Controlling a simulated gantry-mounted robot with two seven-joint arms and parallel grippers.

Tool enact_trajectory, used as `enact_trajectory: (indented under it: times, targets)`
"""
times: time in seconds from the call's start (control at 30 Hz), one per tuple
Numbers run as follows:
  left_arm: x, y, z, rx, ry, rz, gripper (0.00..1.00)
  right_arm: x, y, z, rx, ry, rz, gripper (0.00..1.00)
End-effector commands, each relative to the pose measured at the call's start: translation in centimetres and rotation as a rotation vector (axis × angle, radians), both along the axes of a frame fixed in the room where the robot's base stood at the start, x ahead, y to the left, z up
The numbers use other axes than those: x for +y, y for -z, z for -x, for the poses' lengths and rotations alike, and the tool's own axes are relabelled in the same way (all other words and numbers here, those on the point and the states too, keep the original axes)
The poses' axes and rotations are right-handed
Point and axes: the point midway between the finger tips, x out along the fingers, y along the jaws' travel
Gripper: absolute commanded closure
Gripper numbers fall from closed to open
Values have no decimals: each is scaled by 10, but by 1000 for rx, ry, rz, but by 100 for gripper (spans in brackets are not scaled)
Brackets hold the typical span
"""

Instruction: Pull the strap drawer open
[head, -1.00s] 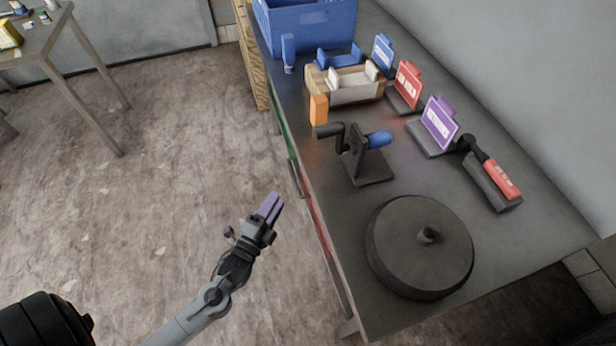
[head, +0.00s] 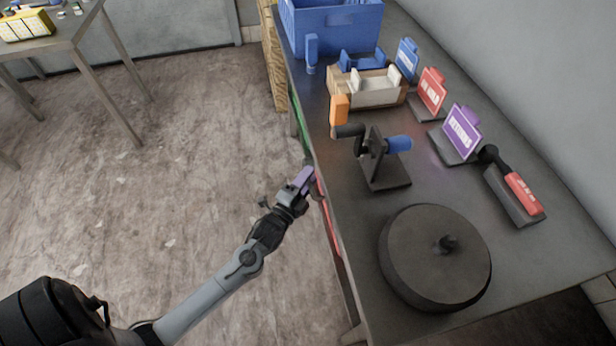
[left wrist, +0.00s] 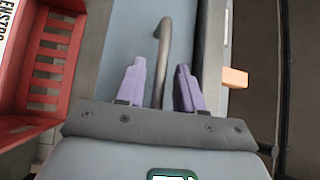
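My left gripper (head: 303,182) is at the front side of the dark bench, below the top's edge. In the left wrist view its two purple fingers (left wrist: 160,86) stand apart. A grey bar handle (left wrist: 163,45) runs between them, with a gap visible on each side. Behind the handle is a blue-grey front panel (left wrist: 118,50); I take it for the drawer front, but I can read no strap label on it. In the head view the arm and gripper largely hide the handle. My right gripper is not in view.
The bench top (head: 330,185) carries a crank stand (head: 383,165), a round dark lid (head: 435,258), several signs and a blue crate (head: 335,28). A red slotted bin (left wrist: 45,65) is at the left in the wrist view. The floor left of the bench is clear.

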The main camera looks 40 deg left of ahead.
Motion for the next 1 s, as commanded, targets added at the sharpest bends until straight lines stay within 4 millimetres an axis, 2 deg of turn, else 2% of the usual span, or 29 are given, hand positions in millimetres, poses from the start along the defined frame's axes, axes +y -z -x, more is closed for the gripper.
enact_trajectory:
  times: [0.37, 0.63, 1.0]
  targets:
    - [1, -1, -5, 1, -1, 0, 64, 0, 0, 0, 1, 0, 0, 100]
    - [1, 0, -5, 1, -1, 0, 100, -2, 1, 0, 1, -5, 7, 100]
    - [1, -1, -4, 1, 2, 0, 100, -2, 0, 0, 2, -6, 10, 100]
